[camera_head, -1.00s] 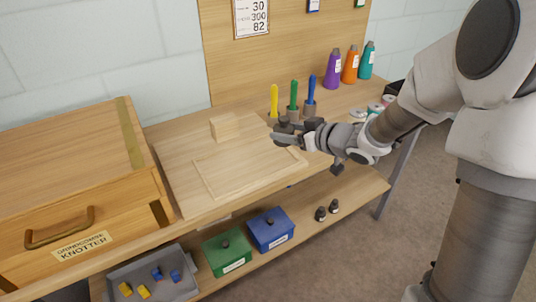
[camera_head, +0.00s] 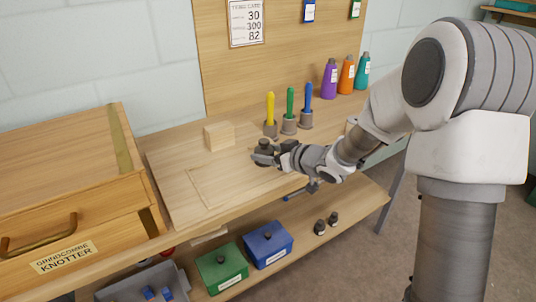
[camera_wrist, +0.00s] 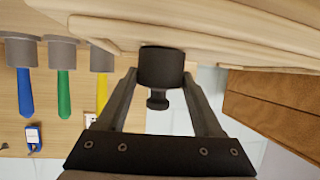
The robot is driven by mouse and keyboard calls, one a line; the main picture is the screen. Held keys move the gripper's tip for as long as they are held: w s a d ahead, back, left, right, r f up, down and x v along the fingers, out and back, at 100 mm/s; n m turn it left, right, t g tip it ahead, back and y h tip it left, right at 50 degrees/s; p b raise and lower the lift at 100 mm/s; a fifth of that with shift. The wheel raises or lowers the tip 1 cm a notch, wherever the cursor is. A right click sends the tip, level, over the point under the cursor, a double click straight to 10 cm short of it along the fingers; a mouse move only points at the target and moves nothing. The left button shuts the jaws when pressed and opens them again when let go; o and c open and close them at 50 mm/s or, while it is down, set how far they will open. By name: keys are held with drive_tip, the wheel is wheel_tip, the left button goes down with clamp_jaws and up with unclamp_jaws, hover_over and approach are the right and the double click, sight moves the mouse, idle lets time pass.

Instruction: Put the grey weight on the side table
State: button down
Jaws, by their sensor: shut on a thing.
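A dark grey weight with a round knob (camera_head: 264,146) is between the fingers of my gripper (camera_head: 262,157), over the right part of the wooden board on the workbench. In the wrist view, the weight (camera_wrist: 161,68) sits between both fingertips with its knob towards the palm. My gripper (camera_wrist: 160,80) is shut on it. I cannot tell whether the weight's base touches the board. A wooden surface (camera_head: 508,13) with a teal item shows at the upper right edge; I cannot tell whether it is the side table.
Yellow, green and blue handled tools (camera_head: 290,108) stand in grey holders behind the weight. A wooden block (camera_head: 219,136) is to the left. Coloured bottles (camera_head: 347,76) stand at the back right. The lower shelf holds green (camera_head: 222,268) and blue (camera_head: 268,244) boxes and two dark weights (camera_head: 326,223).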

drive_tip(key=shift+c, duration=0.2)
unclamp_jaws()
drive_tip(key=shift+f, duration=0.15)
